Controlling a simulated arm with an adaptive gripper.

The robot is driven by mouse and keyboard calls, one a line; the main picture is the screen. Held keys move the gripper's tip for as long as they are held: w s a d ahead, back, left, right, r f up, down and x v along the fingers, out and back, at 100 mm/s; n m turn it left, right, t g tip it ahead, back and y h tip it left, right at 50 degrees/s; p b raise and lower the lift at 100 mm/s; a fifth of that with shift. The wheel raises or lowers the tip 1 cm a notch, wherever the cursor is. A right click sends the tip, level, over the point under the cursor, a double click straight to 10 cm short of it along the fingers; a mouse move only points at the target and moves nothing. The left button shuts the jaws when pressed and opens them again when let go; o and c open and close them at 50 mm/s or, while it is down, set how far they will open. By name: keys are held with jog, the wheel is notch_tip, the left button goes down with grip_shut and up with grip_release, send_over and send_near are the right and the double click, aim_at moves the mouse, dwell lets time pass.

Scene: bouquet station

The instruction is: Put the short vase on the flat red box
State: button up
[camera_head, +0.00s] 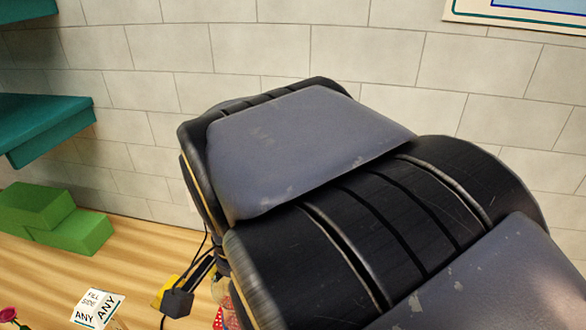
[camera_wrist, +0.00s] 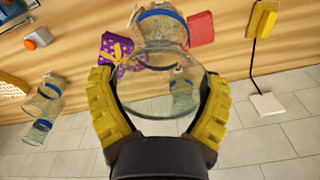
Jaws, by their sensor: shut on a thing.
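In the wrist view, my gripper (camera_wrist: 160,78) has its yellow ribbed fingers shut on a clear round glass vase (camera_wrist: 155,65). I cannot tell its full height from this angle. A flat red box (camera_wrist: 201,29) lies on the wooden surface beyond the held vase, up and to the right. The held vase appears apart from the box. In the head view, my arm fills the middle and right, and one yellow-and-black finger (camera_head: 178,296) shows below it. The held vase is mostly hidden there.
More glassware (camera_wrist: 46,95) is at left. A yellow block (camera_wrist: 263,19) with a cable is at right. Green blocks (camera_head: 60,225) stand near the wall.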

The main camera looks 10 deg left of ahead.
jog(key=w+a+f, duration=0.8)
jog(key=w+f, duration=0.1)
jog(key=f, duration=0.3)
jog(key=shift+f, duration=0.25)
jog(key=o, duration=1)
jog(key=shift+c, duration=0.2)
jog(key=shift+r, duration=0.1)
